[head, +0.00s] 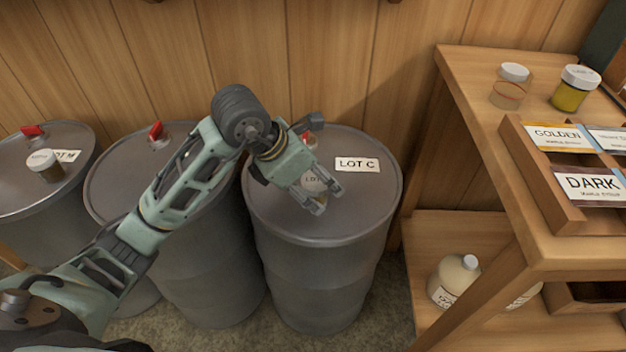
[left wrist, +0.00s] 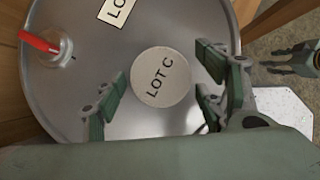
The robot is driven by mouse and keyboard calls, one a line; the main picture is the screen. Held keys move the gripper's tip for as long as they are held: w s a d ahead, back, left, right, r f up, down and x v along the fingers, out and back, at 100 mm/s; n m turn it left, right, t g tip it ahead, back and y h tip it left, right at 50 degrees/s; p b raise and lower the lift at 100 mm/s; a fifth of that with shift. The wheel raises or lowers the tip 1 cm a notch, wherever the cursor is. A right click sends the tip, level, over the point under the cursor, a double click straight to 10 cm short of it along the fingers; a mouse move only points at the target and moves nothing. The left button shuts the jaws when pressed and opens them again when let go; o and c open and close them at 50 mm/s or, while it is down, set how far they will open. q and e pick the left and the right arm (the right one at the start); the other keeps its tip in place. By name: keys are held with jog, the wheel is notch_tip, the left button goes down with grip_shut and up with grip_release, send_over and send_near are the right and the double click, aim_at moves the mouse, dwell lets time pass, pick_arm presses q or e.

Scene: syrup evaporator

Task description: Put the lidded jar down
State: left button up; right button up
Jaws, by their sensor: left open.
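The lidded jar (head: 313,183) stands on top of the LOT C drum (head: 345,220), left of the drum's label. In the left wrist view its round pale lid (left wrist: 161,77), marked LOT C, faces the camera. My left gripper (head: 320,203) is open above the drum, with its fingers on either side of the jar. In the left wrist view the fingers (left wrist: 160,95) stand apart from the lid, with gaps showing on both sides. The gripper partly hides the jar in the head view. What looks like my right gripper (left wrist: 296,60) shows small at the right edge of the left wrist view.
A red-handled bung (left wrist: 50,46) is on the drum top near its rim. Other drums stand to the left, one bearing a jar (head: 45,165). A wooden shelf (head: 470,100) on the right holds jars and a label rack (head: 540,175), with a jug (head: 453,280) below.

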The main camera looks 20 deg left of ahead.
pick_arm(q)
jog(key=shift+a+r, duration=0.1)
jog(key=shift+r, duration=0.2)
jog(key=p+v, duration=0.1)
jog(key=v, duration=1)
jog(key=shift+s+r, duration=0.2)
pick_arm(e)
jog(key=f, duration=0.1)
jog(key=s+f, duration=0.1)
jog(key=f, duration=0.1)
jog(key=s+f, duration=0.1)
jog(key=f, duration=0.1)
jog(key=shift+s+d, duration=0.15)
jog(key=shift+s, duration=0.1)
pick_arm(q)
jog(key=shift+a, duration=0.1)
